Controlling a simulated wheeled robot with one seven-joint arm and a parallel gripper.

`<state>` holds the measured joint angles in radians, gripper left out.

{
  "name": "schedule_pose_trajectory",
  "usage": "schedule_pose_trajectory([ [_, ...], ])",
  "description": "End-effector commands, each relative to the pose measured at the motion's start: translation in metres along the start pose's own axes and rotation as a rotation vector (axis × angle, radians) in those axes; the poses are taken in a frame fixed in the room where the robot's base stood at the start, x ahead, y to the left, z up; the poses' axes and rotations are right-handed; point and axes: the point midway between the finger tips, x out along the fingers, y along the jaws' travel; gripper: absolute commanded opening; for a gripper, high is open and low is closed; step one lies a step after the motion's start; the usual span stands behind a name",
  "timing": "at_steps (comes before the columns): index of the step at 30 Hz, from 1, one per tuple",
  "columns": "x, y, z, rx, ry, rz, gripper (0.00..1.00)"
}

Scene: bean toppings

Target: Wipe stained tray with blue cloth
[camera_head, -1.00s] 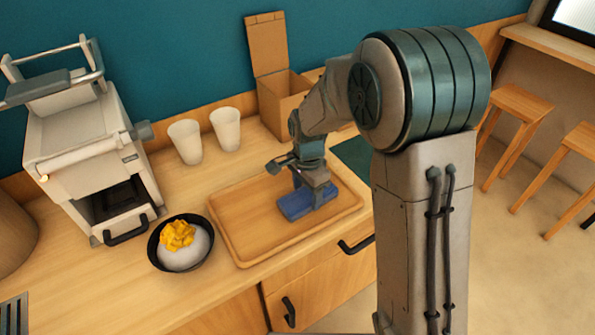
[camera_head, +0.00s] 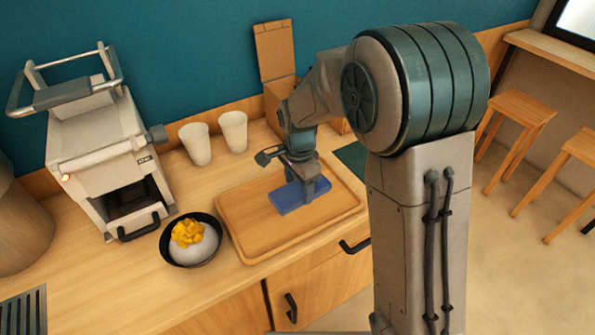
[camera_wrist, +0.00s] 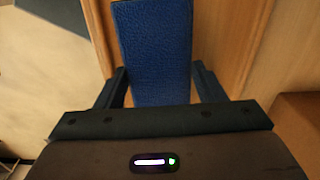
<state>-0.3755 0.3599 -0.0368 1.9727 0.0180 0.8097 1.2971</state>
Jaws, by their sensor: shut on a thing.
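The wooden tray (camera_head: 252,238) lies on the counter, with a raised rim; I cannot make out a stain on its visible surface. The blue cloth (camera_head: 287,200) is a folded block in the right half of the tray, low against its surface. My gripper (camera_head: 305,190) is shut on the cloth from above. In the wrist view the blue cloth (camera_wrist: 155,50) sits between the two dark fingers of my gripper (camera_wrist: 158,88). Part of the tray's right side and the cloth is hidden behind my gripper and arm.
A black bowl (camera_head: 176,258) of white food with yellow topping stands just left of the tray. Two white cups (camera_head: 196,146) and an open cardboard box (camera_head: 276,98) stand behind it. A white machine (camera_head: 100,165) is at the left. The tray's left half is clear.

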Motion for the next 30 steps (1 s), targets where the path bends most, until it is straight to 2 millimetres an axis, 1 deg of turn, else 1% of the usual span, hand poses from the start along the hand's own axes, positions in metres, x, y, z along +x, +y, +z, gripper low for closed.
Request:
schedule_pose_trajectory([
  [1, -0.009, 0.000, -0.001, 0.001, 0.000, -0.001, 0.34],
  [3, -0.015, 0.000, -0.001, 0.003, 0.000, -0.001, 0.34],
  [9, -0.027, 0.001, -0.003, 0.006, 0.000, 0.000, 0.34],
  [30, -0.027, 0.001, -0.003, 0.006, 0.000, 0.000, 0.34],
])
